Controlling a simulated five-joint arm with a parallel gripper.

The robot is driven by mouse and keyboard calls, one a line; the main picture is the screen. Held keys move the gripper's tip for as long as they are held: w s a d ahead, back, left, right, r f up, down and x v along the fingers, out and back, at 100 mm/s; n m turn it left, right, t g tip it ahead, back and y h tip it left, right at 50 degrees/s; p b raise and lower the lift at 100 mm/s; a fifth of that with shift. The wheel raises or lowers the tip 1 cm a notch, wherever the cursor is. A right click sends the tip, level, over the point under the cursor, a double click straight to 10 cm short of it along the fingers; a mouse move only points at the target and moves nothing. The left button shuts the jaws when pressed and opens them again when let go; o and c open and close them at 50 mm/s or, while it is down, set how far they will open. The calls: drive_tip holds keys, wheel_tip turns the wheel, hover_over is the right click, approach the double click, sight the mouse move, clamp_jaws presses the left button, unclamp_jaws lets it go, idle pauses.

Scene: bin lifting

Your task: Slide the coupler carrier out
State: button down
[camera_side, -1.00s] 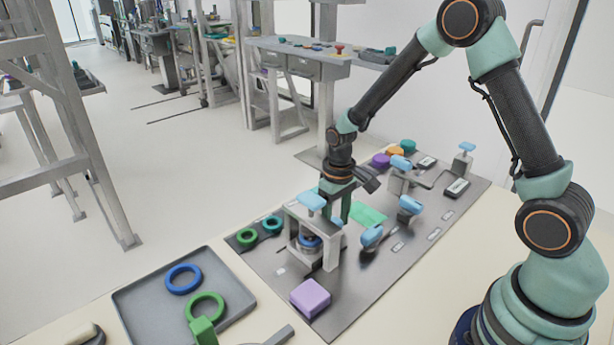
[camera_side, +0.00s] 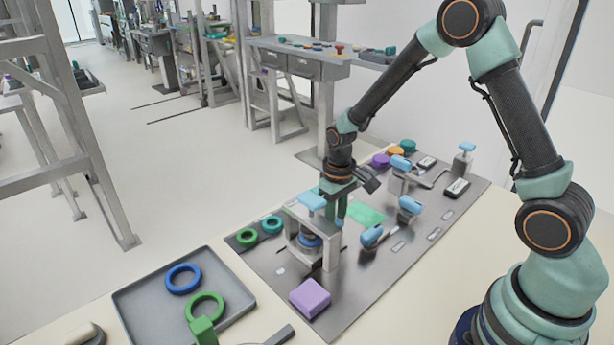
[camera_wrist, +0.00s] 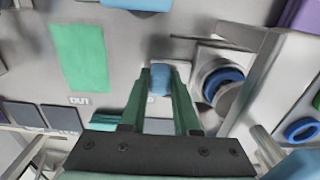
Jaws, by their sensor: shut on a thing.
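My gripper (camera_wrist: 160,74) points down beside the grey press frame (camera_side: 331,252), its green fingers on either side of a small blue handle (camera_wrist: 160,82) and shut on it. The handle sits low at the frame's side, and I take it to be the coupler carrier's. In the side view my gripper (camera_side: 335,210) is partly hidden by the frame. Inside the frame stands a round metal part with a blue ring (camera_side: 309,241), and it also shows in the wrist view (camera_wrist: 222,80). The carrier's body is mostly hidden by the frame.
A blue-topped knob (camera_side: 312,201) tops the frame. A green patch (camera_side: 367,214) lies right of the gripper, with blue-handled clamps (camera_side: 372,237) nearby. A purple block (camera_side: 310,298) stands in front. A grey tray (camera_side: 150,315) holds rings at the left.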

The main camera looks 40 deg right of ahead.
idle(0.8)
drive_tip(key=d, duration=1.3)
drive_tip(key=shift+d+r, duration=0.1)
drive_tip(key=shift+d, duration=0.25)
drive_tip(key=c, duration=0.8)
unclamp_jaws()
drive_tip(key=shift+w, duration=0.1)
drive_tip(key=shift+o, duration=0.8)
drive_tip(key=shift+a, duration=0.1)
wheel_tip(320, 180, up, 12)
